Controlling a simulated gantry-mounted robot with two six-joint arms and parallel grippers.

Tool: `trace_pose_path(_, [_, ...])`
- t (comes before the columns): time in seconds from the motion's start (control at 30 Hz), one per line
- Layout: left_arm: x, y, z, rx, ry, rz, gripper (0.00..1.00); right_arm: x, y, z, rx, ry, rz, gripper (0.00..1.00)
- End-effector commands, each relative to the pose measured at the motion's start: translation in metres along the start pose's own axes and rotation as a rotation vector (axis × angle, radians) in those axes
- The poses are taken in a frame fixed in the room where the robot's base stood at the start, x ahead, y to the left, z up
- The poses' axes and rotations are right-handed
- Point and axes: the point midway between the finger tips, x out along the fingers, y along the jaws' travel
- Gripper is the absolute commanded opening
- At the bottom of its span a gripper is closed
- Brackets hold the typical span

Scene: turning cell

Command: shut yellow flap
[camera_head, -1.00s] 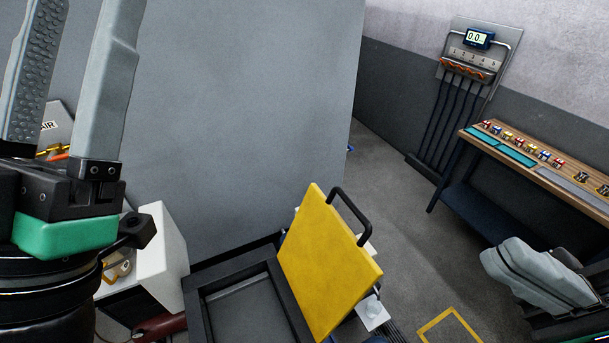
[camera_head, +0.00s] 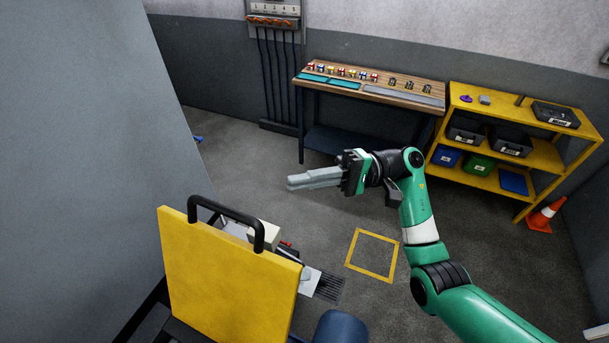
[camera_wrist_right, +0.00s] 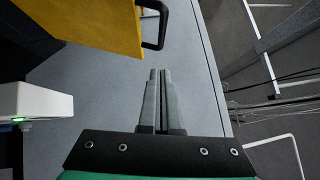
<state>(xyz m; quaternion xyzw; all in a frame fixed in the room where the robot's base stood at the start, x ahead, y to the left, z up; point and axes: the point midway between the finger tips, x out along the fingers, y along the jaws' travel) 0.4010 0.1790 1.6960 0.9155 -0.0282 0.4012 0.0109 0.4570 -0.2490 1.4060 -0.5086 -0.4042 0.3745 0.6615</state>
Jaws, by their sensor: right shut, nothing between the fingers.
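The yellow flap (camera_head: 228,277) stands raised at the lower left of the head view, with a black bar handle (camera_head: 228,211) along its top edge. In the right wrist view the yellow flap (camera_wrist_right: 92,22) is at the top left, and its handle (camera_wrist_right: 155,28) lies ahead of the fingertips. My right gripper (camera_head: 290,184) is to the right of the flap in the head view, apart from it, shut and empty. It also shows in the right wrist view (camera_wrist_right: 160,73), fingers together, pointing up the picture. My left gripper is out of the head view.
A large grey cabinet (camera_head: 75,130) fills the left. A wooden bench (camera_head: 420,95) with small coloured parts and a yellow shelf (camera_head: 470,103) stand at the back. A yellow square (camera_head: 372,254) marks the floor. An orange cone (camera_head: 545,214) stands at right. Floor between is mostly clear.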

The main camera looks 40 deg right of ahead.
Motion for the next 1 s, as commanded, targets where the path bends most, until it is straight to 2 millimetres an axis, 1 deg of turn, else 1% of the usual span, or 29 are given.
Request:
trace_pose_path(0.03, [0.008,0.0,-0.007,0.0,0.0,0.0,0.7,0.013,-0.005,0.002,0.001,-0.005,0.001,0.0])
trace_pose_path(0.2, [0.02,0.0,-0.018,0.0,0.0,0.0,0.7,0.051,-0.005,0.002,0.002,-0.004,0.001,0.0])
trace_pose_path(0.27, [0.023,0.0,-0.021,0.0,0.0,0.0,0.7,0.064,-0.005,0.002,0.001,-0.005,0.001,0.0])
trace_pose_path(0.3, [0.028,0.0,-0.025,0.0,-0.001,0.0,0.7,0.07,-0.005,0.005,0.001,-0.003,0.001,0.0])
trace_pose_path(0.4, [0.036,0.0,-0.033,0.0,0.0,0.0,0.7,0.081,-0.005,0.018,0.0,-0.002,0.0,0.0])
trace_pose_path(0.6, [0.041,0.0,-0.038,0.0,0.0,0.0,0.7,0.091,-0.002,0.029,-0.001,-0.001,0.001,0.0])
trace_pose_path(1.0, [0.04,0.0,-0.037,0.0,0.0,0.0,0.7,0.093,0.0,0.03,-0.003,-0.003,0.002,0.0])
